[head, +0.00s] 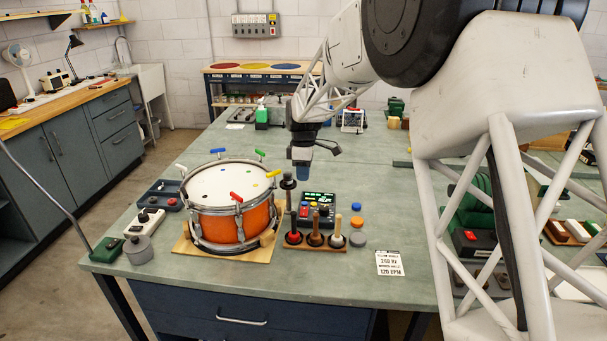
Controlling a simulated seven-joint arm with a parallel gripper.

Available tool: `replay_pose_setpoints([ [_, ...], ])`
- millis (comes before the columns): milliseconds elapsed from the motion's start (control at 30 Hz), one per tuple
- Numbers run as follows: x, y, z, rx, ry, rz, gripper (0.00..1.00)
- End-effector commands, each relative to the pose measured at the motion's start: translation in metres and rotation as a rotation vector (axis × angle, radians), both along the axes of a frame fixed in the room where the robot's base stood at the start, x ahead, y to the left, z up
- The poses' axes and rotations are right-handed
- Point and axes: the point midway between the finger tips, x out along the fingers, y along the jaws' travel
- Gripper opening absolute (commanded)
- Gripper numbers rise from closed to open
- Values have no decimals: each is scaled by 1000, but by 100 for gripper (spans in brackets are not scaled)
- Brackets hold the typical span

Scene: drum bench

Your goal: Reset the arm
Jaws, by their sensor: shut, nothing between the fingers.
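My arm reaches in from the right of the head view, and my gripper (301,172) hangs over the bench, pointing down. It is shut and holds nothing. It is above and behind a small black device with a lit display (318,200). An orange drum (232,206) with a white head stands to the left of my gripper on a wooden base. Coloured keys or clips sit around its rim. My gripper is apart from the drum. Small details of the fingertips are hard to make out.
A wooden rack with several upright mallets (315,240) stands in front of the device. Blue, orange and grey discs lie right of it, near a printed card (389,263). A grey canister (138,250) and dark tray (160,196) are at left. The bench's front middle is clear.

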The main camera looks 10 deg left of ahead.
Motion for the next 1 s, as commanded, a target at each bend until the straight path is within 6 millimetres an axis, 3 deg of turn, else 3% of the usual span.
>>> replay_pose_setpoints([
  [267, -8, -10, 10, -1, -9, -34, 0],
  [467, -31, -37, 33, -6, -30, -131, 0],
  [1000, -138, -135, 102, -11, -114, -531, 0],
])
